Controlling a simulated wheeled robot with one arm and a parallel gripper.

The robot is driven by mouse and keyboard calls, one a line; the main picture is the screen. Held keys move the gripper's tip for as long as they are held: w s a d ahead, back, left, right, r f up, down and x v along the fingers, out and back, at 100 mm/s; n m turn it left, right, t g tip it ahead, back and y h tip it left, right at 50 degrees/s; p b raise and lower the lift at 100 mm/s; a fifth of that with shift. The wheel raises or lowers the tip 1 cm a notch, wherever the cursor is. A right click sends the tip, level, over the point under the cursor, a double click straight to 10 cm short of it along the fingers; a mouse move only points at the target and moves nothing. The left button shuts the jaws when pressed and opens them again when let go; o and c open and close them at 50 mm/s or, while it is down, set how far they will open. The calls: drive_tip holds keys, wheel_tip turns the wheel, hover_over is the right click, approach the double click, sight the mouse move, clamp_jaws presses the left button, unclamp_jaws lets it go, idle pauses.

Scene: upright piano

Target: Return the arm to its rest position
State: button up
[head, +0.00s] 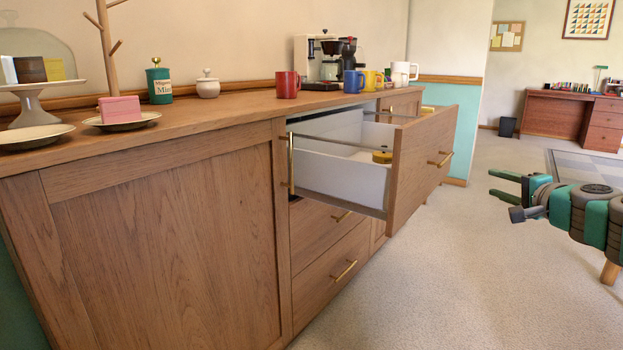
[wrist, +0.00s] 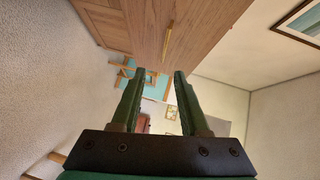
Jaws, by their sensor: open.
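My gripper (head: 506,183) is at the right of the head view, over the carpet and apart from the wooden cabinet. Its two green fingers are spread and nothing is between them. In the wrist view my gripper (wrist: 160,75) also shows open and empty, with wood fronts and a brass handle (wrist: 169,42) beyond the fingertips. My arm runs out of the head view at the right edge.
The top drawer (head: 400,185) is pulled out, with a yellow round item (head: 382,155) inside. The cabinet (head: 170,240) bears a red mug (head: 287,84), a coffee maker (head: 325,58) and dishes. Carpet (head: 450,270) lies open at right. A desk (head: 550,115) stands at the back.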

drive_tip(key=s+a+r+n+g+y+p, duration=0.1)
drive_tip(key=a+n+g+y, duration=0.15)
drive_tip(key=a, duration=0.65)
drive_tip(key=s+a+n+g+y+p, duration=0.1)
drive_tip(key=s+a+n+y, duration=0.15)
drive_tip(key=a, duration=0.55)
drive_tip(key=s+a+f+n+g+p, duration=0.3)
drive_tip(key=s+a+n+g, duration=0.35)
drive_tip(key=a, duration=0.65)
drive_tip(key=s+a+f+n+g+h+p, duration=0.15)
drive_tip(key=s+f, duration=0.25)
drive_tip(key=s, duration=0.4)
drive_tip(key=s+a+f+n+g+h+p, duration=0.1)
drive_tip(key=s+a+f+g+h, duration=0.2)
drive_tip(key=s, duration=0.5)
drive_tip(key=s+d+f+g+h+p, duration=0.1)
drive_tip(key=s+d+f, duration=0.2)
drive_tip(key=s, duration=0.6)
drive_tip(key=s+d+f+g+h+p, duration=0.2)
drive_tip(key=s+d, duration=0.3)
drive_tip(key=s, duration=0.4)
drive_tip(key=shift+s+f, duration=0.15)
drive_tip(key=shift+f, duration=0.5)
drive_tip(key=shift+g, duration=0.25)
